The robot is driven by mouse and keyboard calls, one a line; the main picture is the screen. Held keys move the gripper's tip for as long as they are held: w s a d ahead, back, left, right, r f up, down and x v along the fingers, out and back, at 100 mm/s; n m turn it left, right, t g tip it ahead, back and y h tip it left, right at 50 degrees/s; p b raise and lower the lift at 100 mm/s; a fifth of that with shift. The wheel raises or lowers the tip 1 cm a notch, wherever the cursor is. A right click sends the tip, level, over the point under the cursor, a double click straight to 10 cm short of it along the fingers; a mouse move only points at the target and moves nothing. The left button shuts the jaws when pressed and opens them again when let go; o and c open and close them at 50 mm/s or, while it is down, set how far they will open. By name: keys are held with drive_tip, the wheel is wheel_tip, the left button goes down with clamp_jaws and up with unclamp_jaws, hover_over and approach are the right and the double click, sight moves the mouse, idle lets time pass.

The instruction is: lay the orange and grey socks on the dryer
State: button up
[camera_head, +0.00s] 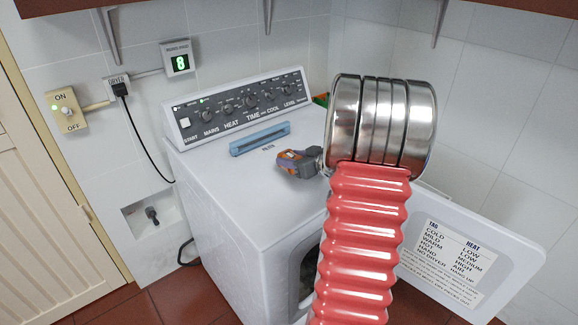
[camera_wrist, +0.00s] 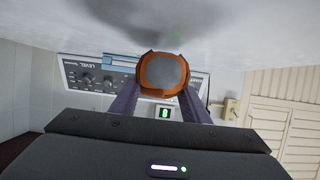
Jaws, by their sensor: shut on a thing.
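The orange and grey socks (camera_wrist: 165,72) show in the wrist view as a rounded bundle, grey in the middle with an orange rim. My gripper (camera_wrist: 164,92) is shut on them, with one dark finger on each side. In the head view the bundle (camera_head: 291,158) is low over the white top of the dryer (camera_head: 215,172), right of the blue filter handle. Whether it touches the top I cannot tell. My silver and red arm hides most of my gripper and the right part of the dryer top.
The dryer's control panel (camera_head: 240,103) rises along its back edge, with the blue filter handle (camera_head: 260,138) before it. The round-cornered dryer door (camera_head: 470,255) hangs open at the right front. A small green and orange thing (camera_head: 320,99) shows partly behind my arm. The left dryer top is clear.

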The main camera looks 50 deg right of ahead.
drive_tip(key=shift+f, duration=1.15)
drive_tip(key=shift+f, duration=0.1)
drive_tip(key=o, duration=1)
drive_tip(key=shift+s+r, duration=0.15)
drive_tip(key=shift+r, duration=0.05)
drive_tip(key=v, duration=1.1)
drive_tip(key=shift+s+a+r, duration=0.1)
drive_tip(key=shift+s+r, duration=0.05)
drive_tip(key=shift+s, duration=0.2)
